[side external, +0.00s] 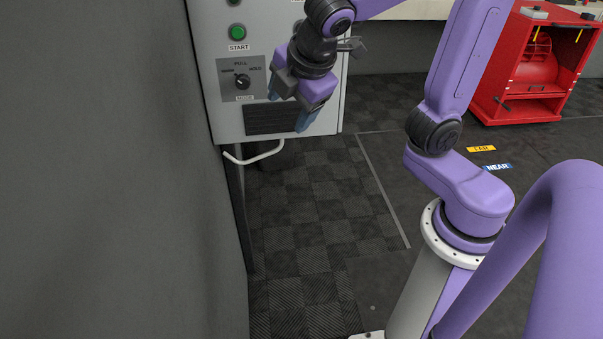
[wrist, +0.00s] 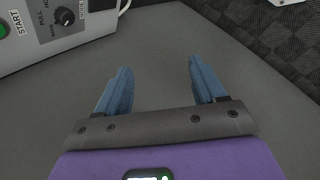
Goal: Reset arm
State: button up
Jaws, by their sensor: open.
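My gripper (side external: 290,112) has a purple body and blue fingers. In the side external view it hangs in front of the lower part of a light grey control panel, right of the mode knob. In the wrist view its two fingers (wrist: 161,82) are spread apart with nothing between them. My arm reaches in from the upper right. The gripper hides part of the panel's lower right area.
The control panel (side external: 225,120) has a green START button (side external: 237,32) and a black mode knob (side external: 242,82). A white bent tube (side external: 262,156) sticks out below it. A dark grey wall (side external: 110,170) stands at left. A red cabinet (side external: 535,70) is at back right. Checkered floor (side external: 310,230) is clear.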

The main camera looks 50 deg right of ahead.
jog(key=s+d+f+m+g+y, duration=0.1)
jog(key=s+f, duration=0.3)
jog(key=s, duration=0.4)
jog(key=s+d+f+m+g+y, duration=0.1)
jog(key=s+d+f+m+g, duration=0.1)
jog(key=s, duration=0.7)
notch_tip(320, 180, down, 3)
jog(key=shift+d+m+g, duration=0.3)
jog(key=shift+d+g, duration=0.25)
jog(key=shift+g, duration=0.55)
